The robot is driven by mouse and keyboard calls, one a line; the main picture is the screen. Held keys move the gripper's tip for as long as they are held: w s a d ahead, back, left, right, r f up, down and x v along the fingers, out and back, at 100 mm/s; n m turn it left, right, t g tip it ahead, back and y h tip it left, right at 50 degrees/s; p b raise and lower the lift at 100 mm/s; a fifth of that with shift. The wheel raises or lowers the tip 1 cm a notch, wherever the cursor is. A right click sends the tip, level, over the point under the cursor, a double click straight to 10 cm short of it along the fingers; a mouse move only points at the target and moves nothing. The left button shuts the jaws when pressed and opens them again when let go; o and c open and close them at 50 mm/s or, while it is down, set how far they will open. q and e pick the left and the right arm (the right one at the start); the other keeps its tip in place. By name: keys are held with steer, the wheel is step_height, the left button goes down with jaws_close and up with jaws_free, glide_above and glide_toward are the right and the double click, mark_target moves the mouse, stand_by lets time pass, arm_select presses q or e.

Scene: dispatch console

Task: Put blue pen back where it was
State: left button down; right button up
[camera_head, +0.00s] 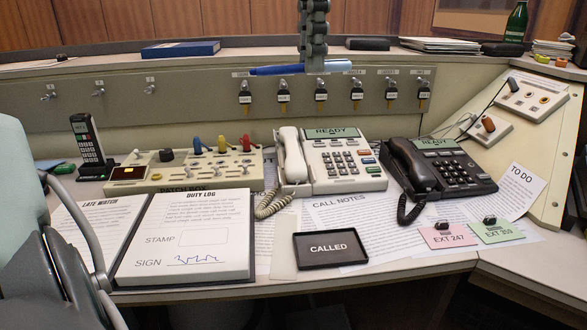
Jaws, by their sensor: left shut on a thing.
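The blue pen (275,70) is held level, lengthwise across the picture, its dark blue part to the left and its lighter end to the right. My left gripper (315,66) reaches in from the top and is shut on the pen near its middle. The pen shows in front of the grey key panel, above the phones and clear of the desk. The duty log (190,232) lies at the front left, with a blue scribble on its SIGN line and an empty STAMP box. My right gripper is not in view.
The patch box (185,184), white phone (345,182) and black phone (455,182) stand across the middle. A CALLED pad (329,249) lies in front, beside pink (447,236) and green (494,230) cards. A blue book (180,49) and green bottle (516,22) are on the back ledge.

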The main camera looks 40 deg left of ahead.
arm_select(q)
steer(key=s+a+f+n+b, duration=0.1)
steer(key=s+a+f+n, duration=0.25)
steer(key=s+f, duration=0.35)
steer(key=s+a+f+n+b, duration=0.1)
steer(key=s+a+f+n, duration=0.25)
steer(key=s+f, duration=0.35)
steer(key=w+d+f, duration=0.1)
steer(key=w+f, duration=0.1)
steer(key=w, duration=0.2)
steer(key=w+d+f, duration=0.2)
steer(key=w+f, duration=0.1)
steer(key=w+d+f, duration=0.2)
steer(key=w+f, duration=0.1)
steer(key=w, duration=0.1)
steer(key=shift+w+f+p, duration=0.2)
steer(key=shift+w+p, duration=0.1)
step_height(320, 180, down, 3)
steer(key=shift+f, duration=0.55)
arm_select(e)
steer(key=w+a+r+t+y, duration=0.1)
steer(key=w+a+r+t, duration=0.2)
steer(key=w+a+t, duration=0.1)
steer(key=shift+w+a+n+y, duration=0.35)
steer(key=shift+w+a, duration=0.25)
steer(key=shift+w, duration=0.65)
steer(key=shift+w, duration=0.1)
